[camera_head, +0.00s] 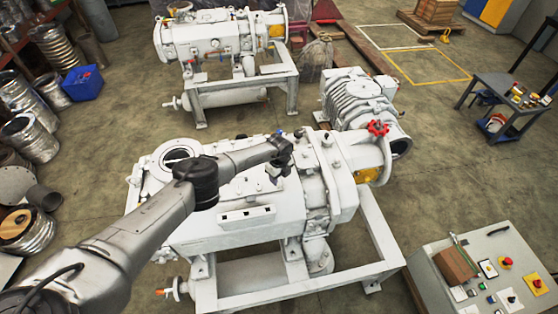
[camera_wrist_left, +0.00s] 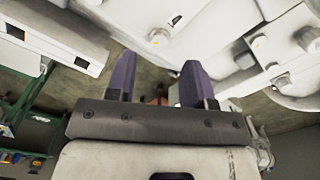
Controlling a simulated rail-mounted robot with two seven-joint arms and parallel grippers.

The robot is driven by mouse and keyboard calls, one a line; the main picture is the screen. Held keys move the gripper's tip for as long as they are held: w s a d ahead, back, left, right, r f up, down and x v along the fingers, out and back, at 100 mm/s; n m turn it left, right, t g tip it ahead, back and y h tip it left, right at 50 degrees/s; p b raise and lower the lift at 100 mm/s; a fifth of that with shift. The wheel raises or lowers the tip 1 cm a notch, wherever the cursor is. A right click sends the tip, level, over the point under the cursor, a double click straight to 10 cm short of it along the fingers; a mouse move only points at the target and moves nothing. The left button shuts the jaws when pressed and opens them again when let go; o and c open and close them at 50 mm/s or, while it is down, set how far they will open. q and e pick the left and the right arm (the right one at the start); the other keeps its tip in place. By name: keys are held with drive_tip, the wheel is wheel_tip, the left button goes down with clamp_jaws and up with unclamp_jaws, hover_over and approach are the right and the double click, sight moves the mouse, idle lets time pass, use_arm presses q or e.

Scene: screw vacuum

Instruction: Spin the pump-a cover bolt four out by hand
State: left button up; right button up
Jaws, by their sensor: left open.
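The white vacuum pump (camera_head: 250,210) stands on a white frame in the middle of the head view. My left gripper (camera_head: 283,158) is over the pump's top, near the cover. In the left wrist view the left gripper (camera_wrist_left: 157,82) has two purple fingers, spread apart with nothing between them. A bolt head (camera_wrist_left: 158,37) shows on the white casing beyond the fingertips. Another bolt head (camera_wrist_left: 280,81) shows at the right. I cannot tell which one is bolt four. In the head view my gripper and arm hide part of the pump's top. My right gripper is out of view.
A second white pump (camera_head: 215,40) is behind. A grey control panel (camera_head: 490,270) stands at the lower right and a tool table (camera_head: 515,98) at the right. Open floor lies between them.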

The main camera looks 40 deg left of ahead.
sight(279, 184)
use_arm(q)
wheel_tip(279, 184, up, 9)
drive_tip(key=p, duration=0.1)
idle(0.3)
